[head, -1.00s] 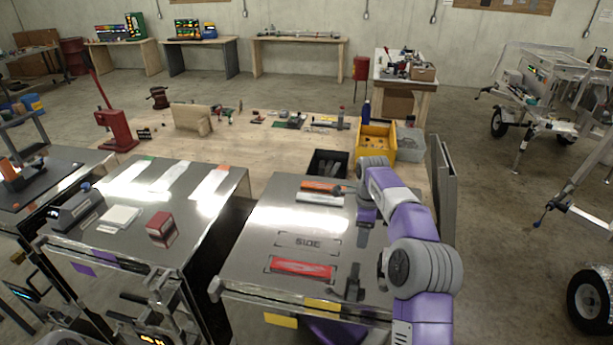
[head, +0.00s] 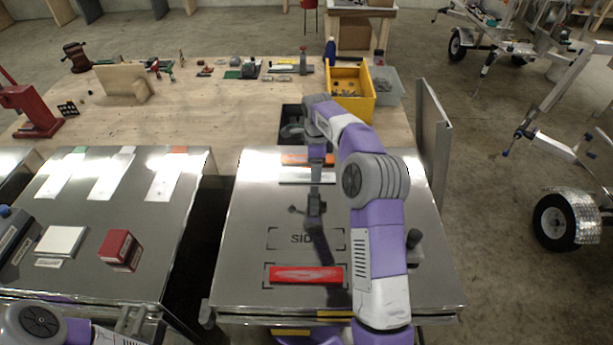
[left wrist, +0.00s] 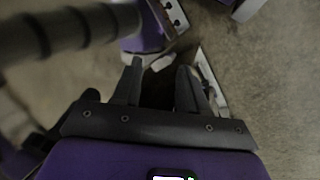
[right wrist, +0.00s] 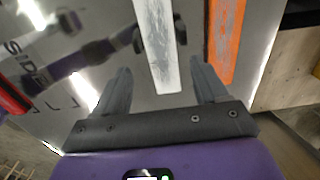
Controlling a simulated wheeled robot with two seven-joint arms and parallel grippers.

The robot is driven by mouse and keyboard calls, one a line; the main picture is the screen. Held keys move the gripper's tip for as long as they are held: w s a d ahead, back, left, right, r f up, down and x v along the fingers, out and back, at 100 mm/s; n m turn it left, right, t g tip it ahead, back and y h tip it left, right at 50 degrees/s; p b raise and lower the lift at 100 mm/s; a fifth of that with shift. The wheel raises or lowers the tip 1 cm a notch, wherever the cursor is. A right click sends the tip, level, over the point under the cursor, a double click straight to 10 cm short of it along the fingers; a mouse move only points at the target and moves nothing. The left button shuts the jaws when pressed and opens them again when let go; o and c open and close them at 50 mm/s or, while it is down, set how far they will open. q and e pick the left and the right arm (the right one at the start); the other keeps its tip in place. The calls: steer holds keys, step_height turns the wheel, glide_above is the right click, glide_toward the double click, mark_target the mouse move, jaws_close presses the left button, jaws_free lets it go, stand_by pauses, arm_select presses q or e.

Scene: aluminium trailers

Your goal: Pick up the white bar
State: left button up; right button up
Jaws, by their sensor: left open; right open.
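The white bar (head: 293,177) lies flat on the right metal-topped table, beside an orange bar (head: 294,158). In the right wrist view the white bar (right wrist: 158,45) runs down between the open fingers of my right gripper (right wrist: 161,68), with the orange bar (right wrist: 226,40) just right of it. The fingers are apart from the white bar's sides; their height above it is hard to judge. In the head view, my right arm partly covers both bars. In the left wrist view, my left gripper (left wrist: 157,65) is open and empty over the floor.
A red bar (head: 305,274) lies in a marked outline near the table's front. The left table holds a red block (head: 119,250), a white square (head: 61,240) and pale strips (head: 172,178). A wooden bench (head: 190,115) with a yellow bin (head: 349,92) stands behind.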

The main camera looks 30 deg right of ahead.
mark_target(307, 177)
step_height(307, 177, down, 4)
steer(key=shift+w+d+r, duration=0.1)
steer(key=shift+w+r, duration=0.05)
steer(key=shift+r, duration=0.05)
steer(key=c, duration=1.1)
